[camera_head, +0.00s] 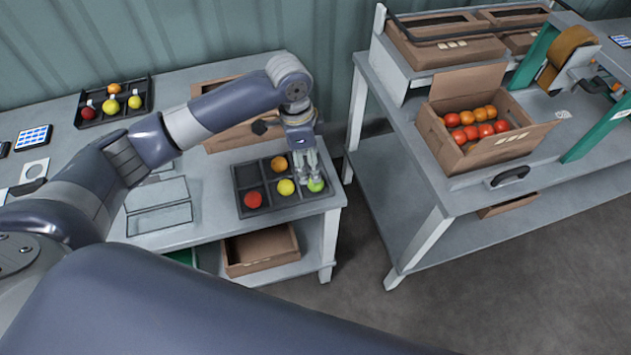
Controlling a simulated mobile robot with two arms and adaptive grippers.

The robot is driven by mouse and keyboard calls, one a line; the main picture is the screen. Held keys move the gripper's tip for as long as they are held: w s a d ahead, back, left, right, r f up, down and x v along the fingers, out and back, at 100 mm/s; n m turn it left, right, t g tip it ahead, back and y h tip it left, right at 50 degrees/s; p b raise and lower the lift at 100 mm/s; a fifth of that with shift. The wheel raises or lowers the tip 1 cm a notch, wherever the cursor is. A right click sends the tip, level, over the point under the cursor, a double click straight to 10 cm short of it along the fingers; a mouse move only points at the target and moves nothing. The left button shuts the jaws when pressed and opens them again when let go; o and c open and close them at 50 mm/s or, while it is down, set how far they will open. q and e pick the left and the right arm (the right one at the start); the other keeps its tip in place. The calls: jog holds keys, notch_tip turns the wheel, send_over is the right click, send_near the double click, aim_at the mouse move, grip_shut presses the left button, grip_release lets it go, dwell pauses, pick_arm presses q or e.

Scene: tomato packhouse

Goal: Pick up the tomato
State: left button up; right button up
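A black divided tray (241,183) on the left table holds a red tomato (252,200), a yellow tomato (286,187), an orange tomato (279,164) and a green tomato (316,184), each in its own compartment. My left gripper (309,179) points down at the right end of the tray. Its fingers reach to the green tomato and hide part of it. I cannot tell whether they are closed on it. My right gripper is not in view.
Another black tray (85,120) with several fruits stands at the back left. A cardboard box (458,165) of red and orange tomatoes is on the right table. An open brown box (262,266) sits on the lower shelf. Floor shows between the tables.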

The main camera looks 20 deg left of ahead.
aim_at(315, 184)
pick_arm(q)
jog(key=shift+w+d+f, duration=0.1)
jog(key=shift+d+f, duration=0.1)
jog(key=shift+f, duration=1.05)
jog(key=f, duration=0.2)
jog(key=d+f+p, duration=0.1)
jog(key=f, duration=0.1)
jog(key=shift+f+p, duration=0.1)
jog(key=shift+p, duration=0.2)
jog(key=shift+w+f, duration=0.1)
jog(key=shift+f, duration=0.2)
jog(key=c, duration=0.9)
